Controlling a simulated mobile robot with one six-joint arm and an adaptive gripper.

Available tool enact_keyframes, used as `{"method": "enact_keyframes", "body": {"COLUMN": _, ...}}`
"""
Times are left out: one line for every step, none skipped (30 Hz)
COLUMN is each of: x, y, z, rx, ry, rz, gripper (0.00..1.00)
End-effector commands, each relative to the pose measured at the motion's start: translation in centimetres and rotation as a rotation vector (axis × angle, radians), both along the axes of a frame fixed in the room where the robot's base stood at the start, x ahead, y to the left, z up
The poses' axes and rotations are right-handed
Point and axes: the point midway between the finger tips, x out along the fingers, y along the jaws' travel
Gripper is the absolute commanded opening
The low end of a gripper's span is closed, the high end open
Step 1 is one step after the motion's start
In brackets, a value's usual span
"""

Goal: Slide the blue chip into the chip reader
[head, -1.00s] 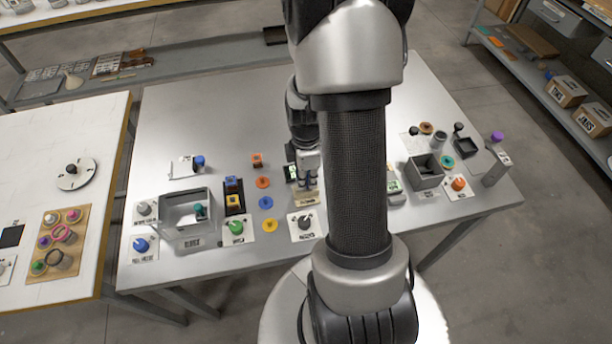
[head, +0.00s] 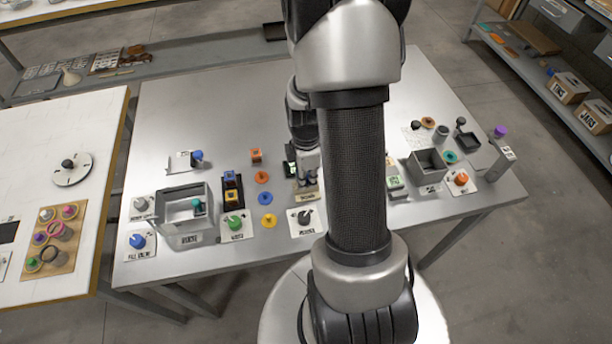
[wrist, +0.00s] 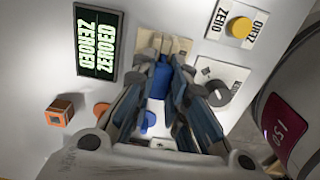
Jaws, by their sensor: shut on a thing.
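My gripper (wrist: 158,90) points down at the table. Its fingers are closed around a blue piece (wrist: 161,76), which looks like the blue chip; the fingers cover much of it. A tan block (wrist: 180,46) lies just beyond the fingertips and looks like the chip reader; it also shows below my gripper in the head view (head: 306,192). Whether the blue piece touches it or is inside it, I cannot tell. My arm hides part of this area in the head view. A separate flat blue disc (head: 265,198) lies on the table left of the tan block.
A green-lit display reading ZEROED (wrist: 97,45) stands close by. An orange cube (head: 256,155), an orange disc (head: 262,177) and a yellow disc (head: 268,220) lie left. A dark-knob panel (head: 303,220) is in front; a grey open box (head: 427,167) stands right. The table's back is clear.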

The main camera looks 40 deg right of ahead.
Motion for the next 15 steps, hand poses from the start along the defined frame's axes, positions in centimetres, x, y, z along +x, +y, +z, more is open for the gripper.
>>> {"method": "enact_keyframes", "body": {"x": 0.00, "y": 0.00, "z": -0.02, "rx": 0.000, "ry": 0.000, "rz": 0.000, "gripper": 0.01}}
{"method": "enact_keyframes", "body": {"x": 0.00, "y": 0.00, "z": -0.01, "rx": 0.000, "ry": 0.000, "rz": 0.000, "gripper": 0.01}}
{"method": "enact_keyframes", "body": {"x": 0.00, "y": 0.00, "z": 0.00, "rx": 0.000, "ry": 0.000, "rz": 0.000, "gripper": 0.01}}
{"method": "enact_keyframes", "body": {"x": 0.00, "y": 0.00, "z": 0.01, "rx": 0.000, "ry": 0.000, "rz": 0.000, "gripper": 0.01}}
{"method": "enact_keyframes", "body": {"x": 0.00, "y": 0.00, "z": 0.01, "rx": 0.000, "ry": 0.000, "rz": 0.000, "gripper": 0.01}}
{"method": "enact_keyframes", "body": {"x": 0.00, "y": 0.00, "z": 0.02, "rx": 0.000, "ry": 0.000, "rz": 0.000, "gripper": 0.01}}
{"method": "enact_keyframes", "body": {"x": 0.00, "y": 0.00, "z": 0.04, "rx": 0.000, "ry": 0.000, "rz": 0.000, "gripper": 0.01}}
{"method": "enact_keyframes", "body": {"x": 0.00, "y": 0.00, "z": 0.08, "rx": 0.000, "ry": 0.000, "rz": 0.000, "gripper": 0.01}}
{"method": "enact_keyframes", "body": {"x": 0.00, "y": 0.00, "z": 0.16, "rx": 0.000, "ry": 0.000, "rz": 0.000, "gripper": 0.01}}
{"method": "enact_keyframes", "body": {"x": 0.00, "y": 0.00, "z": 0.24, "rx": 0.000, "ry": 0.000, "rz": 0.000, "gripper": 0.01}}
{"method": "enact_keyframes", "body": {"x": 0.00, "y": 0.00, "z": 0.34, "rx": 0.000, "ry": 0.000, "rz": 0.000, "gripper": 0.01}}
{"method": "enact_keyframes", "body": {"x": 0.01, "y": 0.00, "z": 0.49, "rx": 0.000, "ry": 0.000, "rz": 0.000, "gripper": 0.01}}
{"method": "enact_keyframes", "body": {"x": 0.01, "y": 0.00, "z": 0.61, "rx": 0.000, "ry": 0.000, "rz": 0.000, "gripper": 0.01}}
{"method": "enact_keyframes", "body": {"x": 0.01, "y": 0.00, "z": 0.74, "rx": 0.000, "ry": 0.000, "rz": 0.000, "gripper": 0.01}}
{"method": "enact_keyframes", "body": {"x": 0.01, "y": 0.00, "z": 0.92, "rx": -0.001, "ry": -0.001, "rz": 0.000, "gripper": 0.01}}
